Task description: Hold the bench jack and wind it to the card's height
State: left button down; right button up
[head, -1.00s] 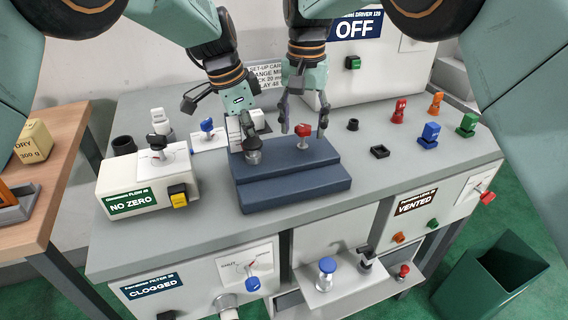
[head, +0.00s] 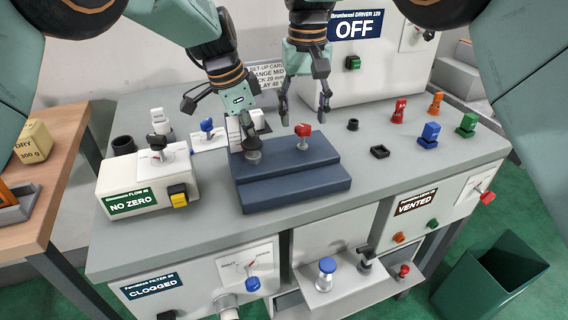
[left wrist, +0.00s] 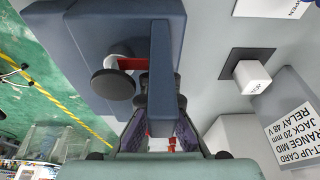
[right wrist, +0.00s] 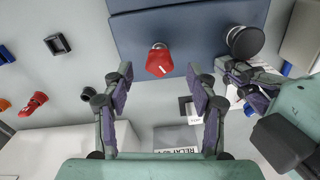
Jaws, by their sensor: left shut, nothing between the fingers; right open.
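The bench jack appears to be the dark blue stepped block (head: 290,188) on the bench, with a round dark disc-topped post (head: 254,156) at left and a red knob (head: 303,131) at right. My left gripper (head: 248,138) is shut, with its tips down at the post; whether they touch it is unclear. My right gripper (head: 305,108) is open and empty, just behind and above the red knob. The set-up card (left wrist: 297,130) reads JACK 20 mm.
A NO ZERO box (head: 150,187) stands left of the block, and a driver box reading OFF (head: 372,65) behind it. A small black square holder (head: 380,152) and red, orange, blue and green pieces stand to the right. The bench front right is clear.

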aim_at(304, 127)
jog(key=n, duration=0.8)
jog(key=shift+r, duration=0.1)
jog(key=n, duration=0.6)
jog(key=shift+s, duration=0.1)
jog(key=n, duration=0.6)
jog(key=shift+r, duration=0.1)
jog(key=n, duration=0.7)
jog(key=shift+s+f+n, duration=0.1)
jog(key=shift+f+n, duration=0.1)
jog(key=shift+n, duration=0.1)
jog(key=shift+f, duration=2.25)
jog(key=shift+d, duration=0.1)
jog(key=c, duration=1.1)
